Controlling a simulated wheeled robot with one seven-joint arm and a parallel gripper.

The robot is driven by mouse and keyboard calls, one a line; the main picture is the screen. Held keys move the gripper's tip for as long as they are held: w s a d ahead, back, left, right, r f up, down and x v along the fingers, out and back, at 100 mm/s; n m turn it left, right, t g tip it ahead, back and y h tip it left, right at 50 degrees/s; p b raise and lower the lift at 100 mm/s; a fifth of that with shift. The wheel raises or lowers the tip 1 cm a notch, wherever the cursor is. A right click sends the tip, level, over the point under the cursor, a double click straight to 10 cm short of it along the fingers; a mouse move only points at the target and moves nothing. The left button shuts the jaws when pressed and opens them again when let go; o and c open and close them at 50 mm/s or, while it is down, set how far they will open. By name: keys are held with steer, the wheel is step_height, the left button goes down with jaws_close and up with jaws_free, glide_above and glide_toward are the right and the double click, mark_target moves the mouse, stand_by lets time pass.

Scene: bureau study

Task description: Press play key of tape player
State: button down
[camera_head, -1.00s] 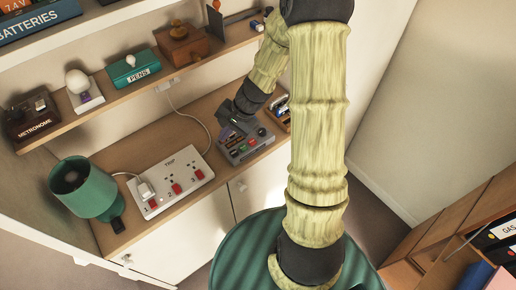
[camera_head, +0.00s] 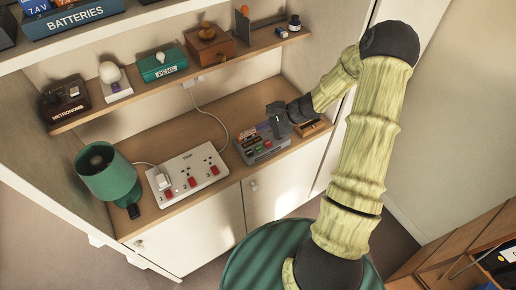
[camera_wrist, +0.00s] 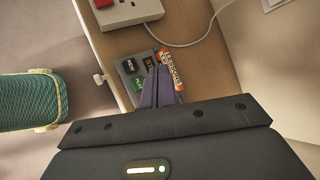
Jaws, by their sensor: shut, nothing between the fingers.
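The grey tape player (camera_head: 247,152) sits on the lower wooden counter, right of the white power strip. In the wrist view the tape player (camera_wrist: 126,76) shows a dark REW key (camera_wrist: 130,66), an orange key marked ST (camera_wrist: 148,63) and a green play key (camera_wrist: 138,84). A cassette with an orange-and-white label (camera_wrist: 172,72) lies beside the keys. My gripper (camera_wrist: 158,72) is shut and empty, its purple fingers over the player, right of the green key and partly covering the player. In the head view my gripper (camera_head: 278,134) is at the player's right part; contact cannot be told.
The white power strip (camera_head: 205,160) with red switches and a plug stands left of the player, its cord running behind. A green lamp (camera_head: 105,175) stands further left. A shelf (camera_head: 140,91) with several objects hangs above. A small wooden tray (camera_head: 312,128) is at right.

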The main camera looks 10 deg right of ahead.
steer(key=b, duration=0.6)
glide_toward(255, 147)
steer(key=shift+w+a+r+x, duration=0.1)
steer(key=shift+r+x, duration=0.05)
steer(key=shift+x, duration=0.7)
steer(key=shift+w+a+r+x, duration=0.1)
steer(key=shift+x, duration=0.75)
steer(key=shift+w+a+r+x, duration=0.1)
steer(key=shift+r+x, duration=0.05)
steer(key=shift+x, duration=0.7)
steer(key=shift+a, duration=0.1)
steer(key=shift+f, duration=0.15)
steer(key=shift+f+b, duration=0.3)
steer(key=shift+b, duration=0.4)
steer(key=shift+w, duration=0.1)
steer(key=shift+f, duration=0.15)
